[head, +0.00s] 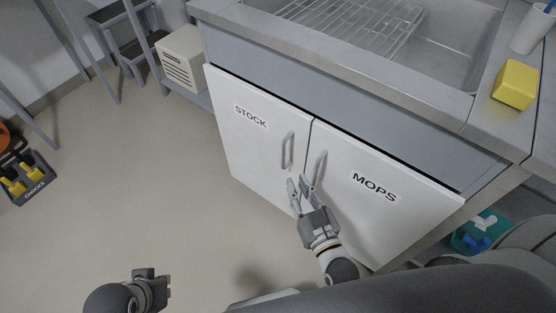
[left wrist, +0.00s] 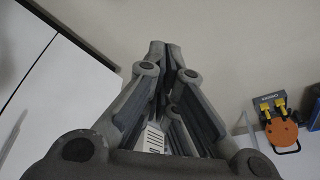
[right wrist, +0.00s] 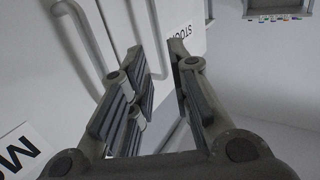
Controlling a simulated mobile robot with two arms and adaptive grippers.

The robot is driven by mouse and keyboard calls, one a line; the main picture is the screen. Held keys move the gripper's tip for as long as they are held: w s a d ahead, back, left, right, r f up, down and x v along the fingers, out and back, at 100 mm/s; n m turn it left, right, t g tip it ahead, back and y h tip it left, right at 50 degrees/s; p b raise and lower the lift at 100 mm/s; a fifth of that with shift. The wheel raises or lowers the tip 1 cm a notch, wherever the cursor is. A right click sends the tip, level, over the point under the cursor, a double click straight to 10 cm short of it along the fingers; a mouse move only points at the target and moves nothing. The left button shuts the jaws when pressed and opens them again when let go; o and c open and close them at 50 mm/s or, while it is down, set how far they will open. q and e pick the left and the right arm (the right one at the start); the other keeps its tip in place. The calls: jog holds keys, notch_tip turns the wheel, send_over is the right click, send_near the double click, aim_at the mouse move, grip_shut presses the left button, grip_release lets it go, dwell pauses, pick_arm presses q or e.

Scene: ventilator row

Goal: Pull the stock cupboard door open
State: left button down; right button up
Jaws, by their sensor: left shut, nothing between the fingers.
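The white stock door (head: 255,145), labelled STOCK, is the left door of the cupboard under the sink and looks shut. Its upright grey bar handle (head: 287,150) is near its right edge. The STOCK label also shows in the right wrist view (right wrist: 183,33). My right gripper (head: 300,184) is open and empty, in front of the doors and just below the two handles in the head view. It does not visibly touch either handle. My left gripper (head: 161,284) is low over the floor, away from the cupboard; its fingers (left wrist: 158,48) meet with nothing between them.
The mops door (head: 400,215), with its own handle (head: 319,168), adjoins on the right. Above are the sink and counter (head: 340,60) with a yellow sponge (head: 515,85). A chocks box (head: 36,180) lies far left. Open floor (head: 140,180) lies before the stock door.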

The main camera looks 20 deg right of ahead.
aim_at(284, 154)
jog(key=shift+t, duration=0.3)
jog(key=w, duration=0.3)
jog(key=w+r+b, duration=0.1)
jog(key=w, duration=0.3)
jog(key=w+b, duration=0.1)
jog(key=w, duration=0.3)
jog(key=shift+a+r, duration=0.2)
jog(key=shift+a, duration=0.15)
grip_shut()
